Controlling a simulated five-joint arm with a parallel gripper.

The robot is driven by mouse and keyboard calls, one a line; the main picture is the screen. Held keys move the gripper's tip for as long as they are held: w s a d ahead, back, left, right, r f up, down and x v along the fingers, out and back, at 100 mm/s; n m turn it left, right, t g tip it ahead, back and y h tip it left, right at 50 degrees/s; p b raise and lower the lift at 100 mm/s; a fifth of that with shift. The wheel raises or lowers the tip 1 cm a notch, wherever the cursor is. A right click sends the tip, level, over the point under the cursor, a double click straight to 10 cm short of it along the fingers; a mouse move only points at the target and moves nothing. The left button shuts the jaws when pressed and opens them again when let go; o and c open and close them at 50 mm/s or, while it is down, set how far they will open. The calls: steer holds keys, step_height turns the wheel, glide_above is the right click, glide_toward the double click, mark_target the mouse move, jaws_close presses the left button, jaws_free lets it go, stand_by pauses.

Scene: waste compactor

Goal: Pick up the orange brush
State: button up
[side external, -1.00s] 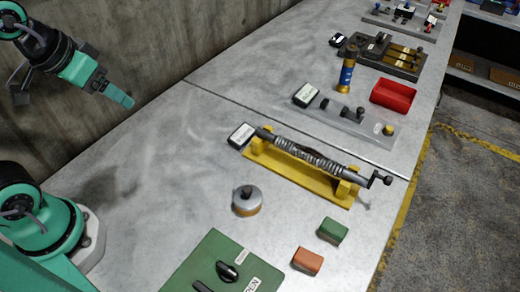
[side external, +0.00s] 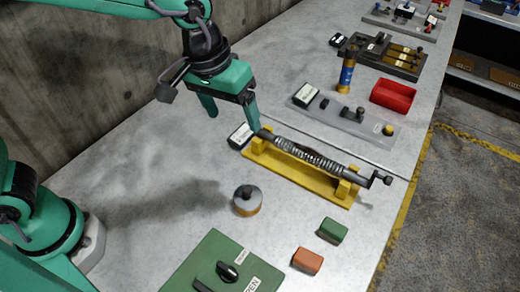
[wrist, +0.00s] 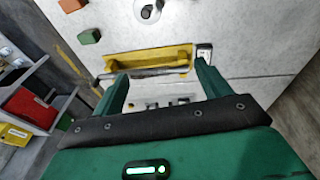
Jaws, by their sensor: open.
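A small orange block (side external: 307,261), which I take to be the orange brush, lies on the grey bench near its front edge. In the wrist view the orange block (wrist: 72,4) is at the top left, cut by the picture edge. My gripper (side external: 233,122) is open and empty, with its fingers pointing down above the bench, by the left end of the yellow stand. It is well apart from the orange block. The wrist view shows both fingers of my gripper (wrist: 161,68) spread in front of the yellow stand.
A green block (side external: 333,230) lies just behind the orange one. The yellow stand (side external: 315,183) holds a long grey spring rod. A round knobbed tin (side external: 247,201) and a green panel (side external: 213,258) are near. Bare bench lies around the blocks.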

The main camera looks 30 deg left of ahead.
steer(key=s+d+f+g, duration=0.1)
steer(key=d+f, duration=0.2)
steer(key=d, duration=0.4)
steer(key=s+d+f, duration=0.1)
steer(key=d+f, duration=0.3)
steer(key=d, duration=0.2)
steer(key=g+y, duration=0.1)
glide_above(309, 259)
step_height(309, 259, down, 7)
steer(key=shift+d, duration=0.1)
steer(key=shift+f, duration=1.3)
steer(key=shift+f, duration=0.1)
steer(key=shift+f, duration=2.5)
steer(key=shift+c, duration=0.3)
steer(key=c, duration=1)
